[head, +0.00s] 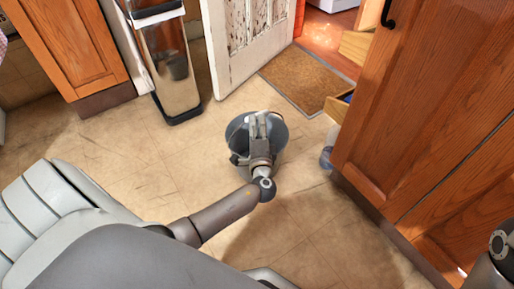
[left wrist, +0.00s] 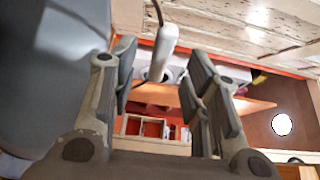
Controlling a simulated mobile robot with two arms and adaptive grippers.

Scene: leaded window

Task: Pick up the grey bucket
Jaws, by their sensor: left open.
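The grey bucket (head: 278,134) stands on the tiled floor in the middle of the head view. My left gripper (head: 257,121) is over it and hides part of its opening. In the left wrist view the left gripper (left wrist: 160,85) is open. What looks like the white grip of the bucket's handle (left wrist: 160,48), with dark wire at its ends, shows between and beyond the fingers. I cannot tell if they touch it. A large blue-grey surface at the left of that view looks like the bucket's wall (left wrist: 45,70). Of my right arm only a joint shows at the right edge.
A wooden cabinet (head: 420,110) stands to the right, with a clear bluish object (head: 328,156) at its foot. A metal bin (head: 168,65) and a worn white door (head: 245,45) are behind. A doormat (head: 300,77) lies by the doorway. Floor left of the bucket is clear.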

